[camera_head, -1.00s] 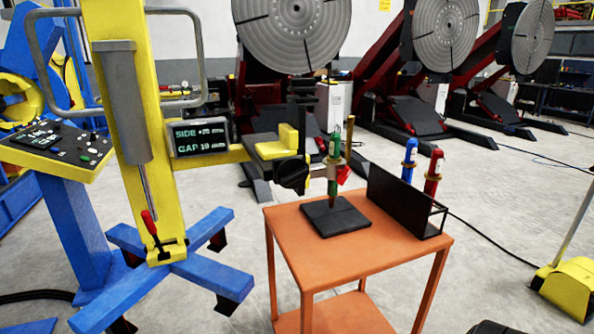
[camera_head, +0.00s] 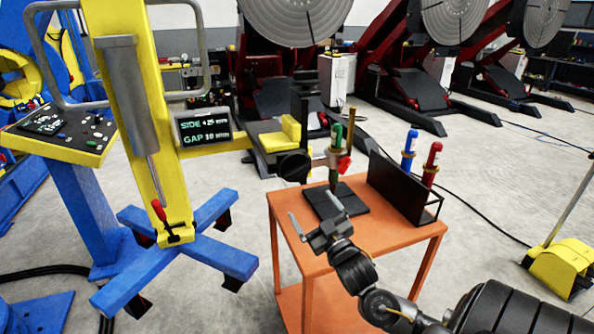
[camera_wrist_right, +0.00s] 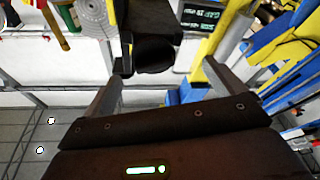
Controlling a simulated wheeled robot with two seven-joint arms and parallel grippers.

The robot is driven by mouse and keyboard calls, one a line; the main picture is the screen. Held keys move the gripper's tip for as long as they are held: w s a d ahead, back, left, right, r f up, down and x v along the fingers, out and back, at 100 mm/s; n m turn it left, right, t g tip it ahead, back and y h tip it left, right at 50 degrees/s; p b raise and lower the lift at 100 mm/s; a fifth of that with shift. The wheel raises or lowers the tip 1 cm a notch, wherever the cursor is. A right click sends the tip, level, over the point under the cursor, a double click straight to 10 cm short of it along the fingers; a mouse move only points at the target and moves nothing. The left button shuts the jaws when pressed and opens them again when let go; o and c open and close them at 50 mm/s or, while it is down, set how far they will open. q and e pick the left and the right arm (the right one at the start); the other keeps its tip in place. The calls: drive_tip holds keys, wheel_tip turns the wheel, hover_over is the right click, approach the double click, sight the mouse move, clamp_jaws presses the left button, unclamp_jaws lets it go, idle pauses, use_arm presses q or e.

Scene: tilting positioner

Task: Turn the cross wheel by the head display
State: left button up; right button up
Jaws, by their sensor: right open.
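The head display (camera_head: 205,127) is a dark screen on the yellow column, reading SIDE +25 mm and GAP 10 mm. It shows partly in the right wrist view (camera_wrist_right: 207,14). A round black knob (camera_head: 294,167), which looks like the cross wheel, sits right of the display, above the cart's left rear edge. In the right wrist view this wheel (camera_wrist_right: 154,55) lies ahead, roughly between the fingers; its cross shape cannot be made out. My right gripper (camera_head: 313,213) is open and empty over the cart's left front part, apart from the wheel. My left gripper is not in view.
The orange cart (camera_head: 391,239) carries a black pad (camera_head: 350,202) and a black rack (camera_head: 395,187) with blue (camera_head: 409,148) and red (camera_head: 432,160) torches. A green torch (camera_head: 336,140) hangs upright over the pad, close beside the wheel. A control panel (camera_head: 62,135) stands left.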

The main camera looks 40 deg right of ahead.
sight(300, 174)
drive_tip(key=shift+t, duration=0.6)
drive_tip(key=p+x, duration=0.1)
drive_tip(key=x, duration=0.2)
drive_tip(key=r+p+x, duration=0.1)
drive_tip(key=x, duration=0.3)
drive_tip(key=s+r+p+x, duration=0.1)
drive_tip(key=x, duration=0.2)
drive_tip(key=shift+w+d+r+p, duration=0.3)
drive_tip(key=shift+w+d, duration=0.05)
drive_tip(key=shift+d, duration=0.05)
drive_tip(key=shift+w+d+r, duration=0.1)
drive_tip(key=shift+w, duration=0.4)
drive_tip(key=c, duration=0.7)
